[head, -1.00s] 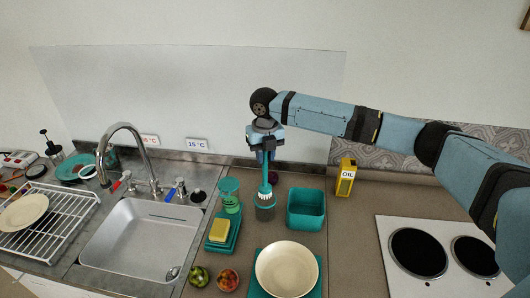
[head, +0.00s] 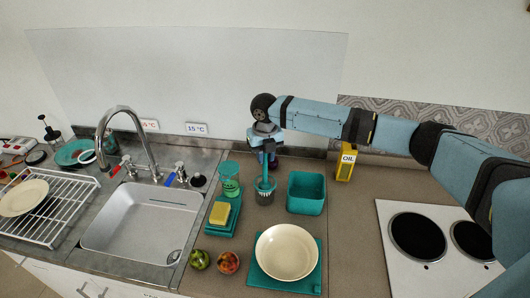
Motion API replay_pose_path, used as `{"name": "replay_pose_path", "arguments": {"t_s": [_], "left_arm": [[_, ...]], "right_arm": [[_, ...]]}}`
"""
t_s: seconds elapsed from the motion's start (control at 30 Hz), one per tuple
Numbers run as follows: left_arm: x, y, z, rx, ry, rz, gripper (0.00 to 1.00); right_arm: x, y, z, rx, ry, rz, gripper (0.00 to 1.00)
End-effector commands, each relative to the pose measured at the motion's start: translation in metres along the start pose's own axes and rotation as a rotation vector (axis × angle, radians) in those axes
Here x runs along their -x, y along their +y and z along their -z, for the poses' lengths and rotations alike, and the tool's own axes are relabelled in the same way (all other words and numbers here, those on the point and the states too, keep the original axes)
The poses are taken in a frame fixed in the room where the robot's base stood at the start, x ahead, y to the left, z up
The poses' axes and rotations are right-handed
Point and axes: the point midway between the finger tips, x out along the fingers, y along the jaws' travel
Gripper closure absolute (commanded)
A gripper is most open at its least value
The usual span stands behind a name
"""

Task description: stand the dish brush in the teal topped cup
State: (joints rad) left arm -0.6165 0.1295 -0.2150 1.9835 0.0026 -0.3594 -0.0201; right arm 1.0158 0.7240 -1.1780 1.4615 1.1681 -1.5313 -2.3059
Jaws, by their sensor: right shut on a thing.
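My right gripper (head: 264,144) is shut on the teal handle of the dish brush (head: 266,168), above the counter behind the plate. The head is at the mouth of a small greyish see-through cup (head: 265,199) with a teal top. I cannot tell how far the head is inside the cup. The cup stands upright on the counter. My left gripper is not in view.
A green container with a teal lid (head: 229,181) stands close left of the cup, and a teal bin (head: 307,193) close right. A cream plate (head: 287,251), yellow sponge (head: 219,213) and two fruits lie in front. A yellow oil tin (head: 346,167) stands behind right.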

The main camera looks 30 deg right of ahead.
Motion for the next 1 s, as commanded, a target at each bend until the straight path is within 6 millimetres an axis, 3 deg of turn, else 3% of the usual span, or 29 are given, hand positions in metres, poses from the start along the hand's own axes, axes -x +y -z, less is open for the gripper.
{"name": "replay_pose_path", "arguments": {"t_s": [0.3,0.33,0.43,0.77,0.87,1.0], "left_arm": [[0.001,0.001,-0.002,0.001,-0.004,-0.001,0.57],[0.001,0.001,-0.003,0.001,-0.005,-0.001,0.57],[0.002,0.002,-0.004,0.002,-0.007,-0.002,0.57],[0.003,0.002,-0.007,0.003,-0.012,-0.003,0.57],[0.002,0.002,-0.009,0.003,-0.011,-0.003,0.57],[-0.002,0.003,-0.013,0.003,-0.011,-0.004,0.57]], "right_arm": [[-0.001,0.0,0.0,0.0,0.0,0.0,1.0],[-0.001,0.0,0.0,0.0,0.0,0.0,0.7],[-0.001,0.0,0.0,0.0,0.0,0.0,0.47],[0.002,0.0,0.0,0.0,0.0,0.0,0.47],[0.011,0.0,0.0,0.0,-0.001,-0.001,0.47],[0.037,0.001,-0.001,0.0,-0.004,-0.002,0.47]]}}
